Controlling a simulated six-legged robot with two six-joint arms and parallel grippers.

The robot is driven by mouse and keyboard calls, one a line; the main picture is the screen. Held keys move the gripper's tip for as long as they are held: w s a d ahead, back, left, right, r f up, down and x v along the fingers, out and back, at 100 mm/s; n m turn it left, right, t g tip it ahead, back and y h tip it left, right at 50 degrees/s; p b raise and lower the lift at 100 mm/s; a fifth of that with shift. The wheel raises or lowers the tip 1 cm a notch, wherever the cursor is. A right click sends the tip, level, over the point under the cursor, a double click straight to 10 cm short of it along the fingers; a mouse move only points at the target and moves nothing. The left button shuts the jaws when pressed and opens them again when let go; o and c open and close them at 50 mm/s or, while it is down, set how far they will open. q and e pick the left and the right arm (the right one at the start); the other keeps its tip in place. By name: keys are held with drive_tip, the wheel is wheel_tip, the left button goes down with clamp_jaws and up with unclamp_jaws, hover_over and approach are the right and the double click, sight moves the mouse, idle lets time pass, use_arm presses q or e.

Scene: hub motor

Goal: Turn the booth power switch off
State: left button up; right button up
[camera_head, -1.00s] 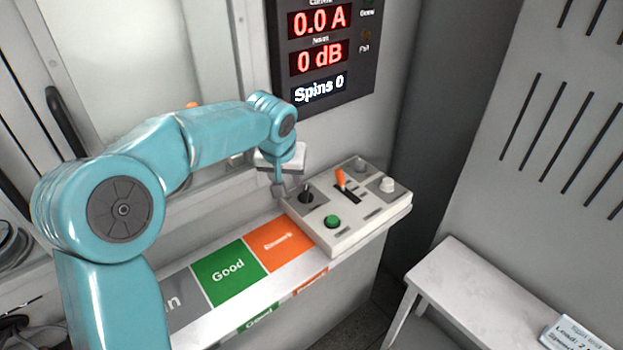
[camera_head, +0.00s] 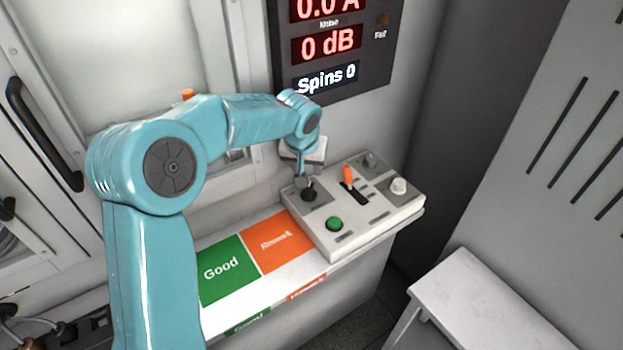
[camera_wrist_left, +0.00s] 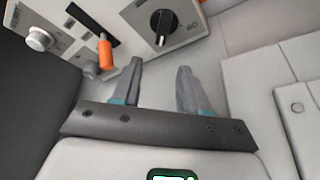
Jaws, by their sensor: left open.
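The control box (camera_head: 335,240) stands on the ledge and carries a black rotary switch (camera_head: 309,194) on its left part. In the left wrist view this switch (camera_wrist_left: 163,22) has a dark knob with a white pointer line on a grey plate. No label that I can read names it as the power switch. My left gripper (camera_head: 304,181) is right at the switch in the head view, partly in front of it. In the left wrist view the gripper (camera_wrist_left: 160,68) is open and empty, with the switch beyond its fingertips. My right gripper is not in view.
The box also carries an orange lever (camera_head: 348,175), a green button (camera_head: 334,223), a white knob (camera_head: 398,186) and a grey knob (camera_head: 370,160). A display (camera_head: 330,45) hangs on the wall behind. A white bench (camera_head: 470,290) stands at the right.

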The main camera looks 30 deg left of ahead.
sight(310, 184)
use_arm(q)
drive_tip(key=x, duration=0.9)
drive_tip(key=shift+f, duration=0.15)
drive_tip(key=shift+f, duration=0.1)
clamp_jaws()
